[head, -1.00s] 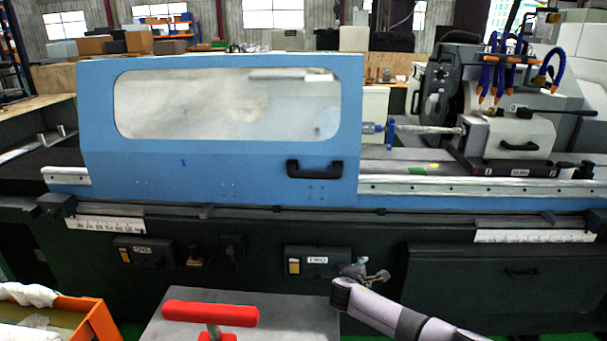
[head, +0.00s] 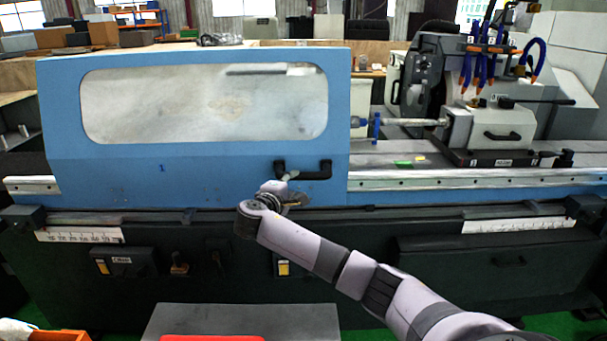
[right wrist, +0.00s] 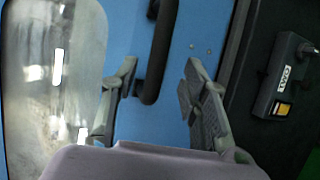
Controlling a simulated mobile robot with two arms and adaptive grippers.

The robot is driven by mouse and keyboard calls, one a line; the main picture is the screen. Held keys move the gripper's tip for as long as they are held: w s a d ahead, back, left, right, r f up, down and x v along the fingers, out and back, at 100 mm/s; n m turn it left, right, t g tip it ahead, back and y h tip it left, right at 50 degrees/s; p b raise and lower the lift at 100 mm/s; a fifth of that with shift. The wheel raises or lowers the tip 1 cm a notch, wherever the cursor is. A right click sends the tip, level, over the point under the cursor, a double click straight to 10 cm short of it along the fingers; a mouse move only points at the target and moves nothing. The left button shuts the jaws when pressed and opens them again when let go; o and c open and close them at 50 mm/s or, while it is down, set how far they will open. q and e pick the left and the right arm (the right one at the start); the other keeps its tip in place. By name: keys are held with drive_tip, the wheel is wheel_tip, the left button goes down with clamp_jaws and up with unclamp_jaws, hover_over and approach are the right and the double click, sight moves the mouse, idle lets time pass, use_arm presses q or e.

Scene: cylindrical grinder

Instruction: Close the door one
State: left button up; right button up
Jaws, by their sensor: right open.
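Door one is the blue sliding panel (head: 110,170) with a large window, on the left part of the grinder in the head view. A small "1" is marked on it. Its black handle (head: 318,174) is at the lower right of the panel. My right gripper (head: 290,184) is at the handle's left part. In the right wrist view the open fingers (right wrist: 160,72) stand on either side of the handle (right wrist: 153,80), with gaps visible; I cannot tell whether they touch it. The blue door face (right wrist: 127,35) lies behind. My left gripper is not in view.
Right of the door, the spindle and wheel head (head: 490,128) stand exposed on the grinder bed. A white rail (head: 440,180) runs below. A grey table (head: 240,318) and a red object (head: 212,338) are at the front, with an orange bin (head: 45,336) at left.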

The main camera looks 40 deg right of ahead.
sight(302, 178)
drive_tip(key=p+x, duration=0.1)
drive_tip(key=x, duration=0.7)
drive_tip(key=shift+w+d+f, duration=0.15)
drive_tip(key=shift+w+d, duration=0.05)
drive_tip(key=shift+d, duration=0.15)
clamp_jaws()
idle(0.5)
